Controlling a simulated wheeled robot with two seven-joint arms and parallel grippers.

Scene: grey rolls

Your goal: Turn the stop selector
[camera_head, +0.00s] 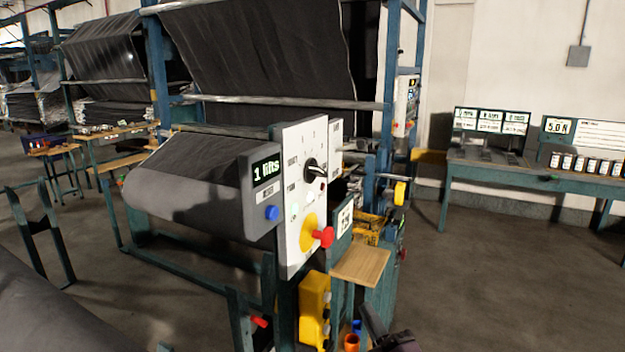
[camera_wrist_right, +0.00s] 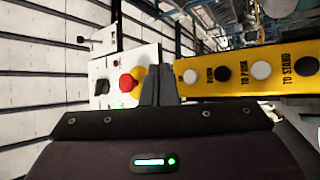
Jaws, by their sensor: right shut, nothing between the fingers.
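The white control panel (camera_head: 293,215) stands upright at the front of the machine, beside the grey roll. A black selector knob (camera_head: 311,168) with a light-coloured lever or pointer sits on its upper part; I take it as the stop selector. Its label is too small to read. My right gripper (camera_head: 373,322) is low in the head view, below and right of the panel, apart from the knob. In the right wrist view its fingers (camera_wrist_right: 158,85) are shut and empty. A black knob (camera_wrist_right: 101,87) shows left of them on the white panel. My left gripper is out of view.
A red mushroom button (camera_head: 324,237) on a yellow base sits lower on the panel. A display box (camera_head: 264,172) with a blue button adjoins it. A yellow button box (camera_head: 315,308) hangs below. A small wooden shelf (camera_head: 361,265) juts out right. Floor at right is clear.

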